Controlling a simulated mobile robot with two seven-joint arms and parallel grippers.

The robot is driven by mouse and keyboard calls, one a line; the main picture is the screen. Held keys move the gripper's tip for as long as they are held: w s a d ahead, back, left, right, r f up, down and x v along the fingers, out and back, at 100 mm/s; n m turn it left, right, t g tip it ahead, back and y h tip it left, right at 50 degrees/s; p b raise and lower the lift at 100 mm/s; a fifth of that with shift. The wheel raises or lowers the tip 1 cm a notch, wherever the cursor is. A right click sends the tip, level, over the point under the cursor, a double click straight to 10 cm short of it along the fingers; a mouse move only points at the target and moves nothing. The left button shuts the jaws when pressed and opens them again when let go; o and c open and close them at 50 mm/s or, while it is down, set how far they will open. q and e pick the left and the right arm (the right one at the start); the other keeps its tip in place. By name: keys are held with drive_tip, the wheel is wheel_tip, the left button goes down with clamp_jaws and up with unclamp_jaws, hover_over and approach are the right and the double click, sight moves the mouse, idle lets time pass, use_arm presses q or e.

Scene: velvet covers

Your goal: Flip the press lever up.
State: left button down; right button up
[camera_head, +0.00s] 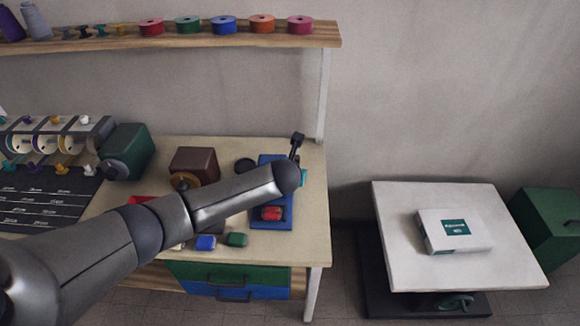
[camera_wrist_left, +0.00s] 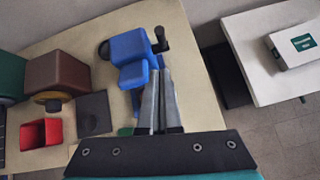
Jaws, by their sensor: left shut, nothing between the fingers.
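The blue press (camera_head: 284,215) stands at the right end of the workbench, partly hidden behind my left arm. Its black lever (camera_head: 296,146) shows just above the end of my arm and appears to point upward. In the left wrist view the press (camera_wrist_left: 128,47) and the dark lever (camera_wrist_left: 160,40) are just beyond my fingertips. My left gripper (camera_wrist_left: 159,72) is shut and empty, close to the press and below the lever; I cannot tell whether it touches. In the head view my arm hides most of the gripper. My right gripper is not in view.
A brown box-shaped device (camera_head: 193,163) and a red tray (camera_wrist_left: 41,133) are left of the press. Blue (camera_head: 205,242) and green (camera_head: 238,240) pieces lie at the bench front. A shelf with spools (camera_head: 224,25) is above. A white table (camera_head: 400,215) stands to the right.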

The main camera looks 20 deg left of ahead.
use_arm(q)
drive_tip(key=shift+v, duration=1.1)
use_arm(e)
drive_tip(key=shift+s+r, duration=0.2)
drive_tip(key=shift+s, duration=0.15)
use_arm(q)
drive_tip(key=shift+w+r, duration=0.15)
